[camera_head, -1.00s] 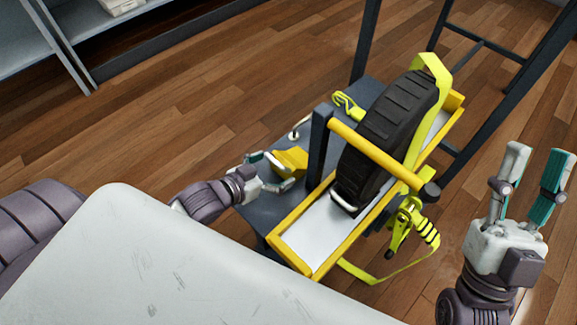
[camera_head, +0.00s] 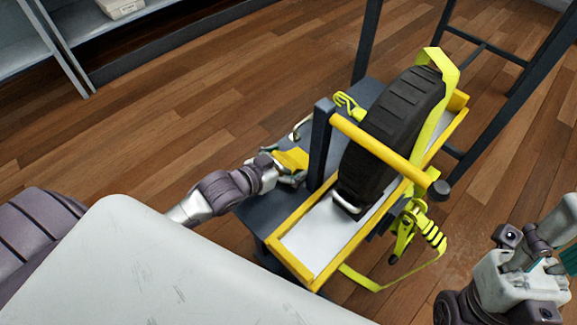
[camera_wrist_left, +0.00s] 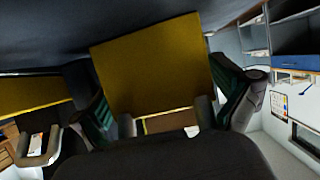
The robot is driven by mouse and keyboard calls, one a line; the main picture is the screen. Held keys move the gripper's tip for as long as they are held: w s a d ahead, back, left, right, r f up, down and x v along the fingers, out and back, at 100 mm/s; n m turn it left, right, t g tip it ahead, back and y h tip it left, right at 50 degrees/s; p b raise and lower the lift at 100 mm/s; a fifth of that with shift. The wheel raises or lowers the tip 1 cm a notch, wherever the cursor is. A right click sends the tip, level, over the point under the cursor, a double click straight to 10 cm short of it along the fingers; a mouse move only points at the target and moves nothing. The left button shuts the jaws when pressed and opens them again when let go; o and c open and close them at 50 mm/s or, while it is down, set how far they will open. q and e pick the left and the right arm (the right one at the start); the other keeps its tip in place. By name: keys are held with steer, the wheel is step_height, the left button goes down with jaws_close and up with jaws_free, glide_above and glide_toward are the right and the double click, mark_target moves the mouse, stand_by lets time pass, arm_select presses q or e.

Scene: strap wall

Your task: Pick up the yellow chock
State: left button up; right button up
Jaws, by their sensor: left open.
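The yellow chock (camera_head: 291,159) sits on the dark grey shelf beside the tire stand, to the left of the dark post. My left gripper (camera_head: 284,168) is at the chock, partly hiding it. In the left wrist view the chock (camera_wrist_left: 152,65) fills the middle, between the open teal-padded fingers (camera_wrist_left: 160,105). Whether the pads touch it I cannot tell. My right gripper (camera_head: 548,250) is at the far right, away from the chock, partly cut off by the picture edge; its finger gap is unclear.
A black tire (camera_head: 393,130) stands in a yellow-edged tray (camera_head: 313,270), with a yellow bar (camera_head: 375,148) and a lime strap (camera_head: 437,90) across it. A ratchet (camera_head: 405,225) hangs at the front. The dark post (camera_head: 319,145) stands close right of the chock.

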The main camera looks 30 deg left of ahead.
arm_select(q)
steer(key=c, duration=1.3)
steer(key=shift+r, duration=0.1)
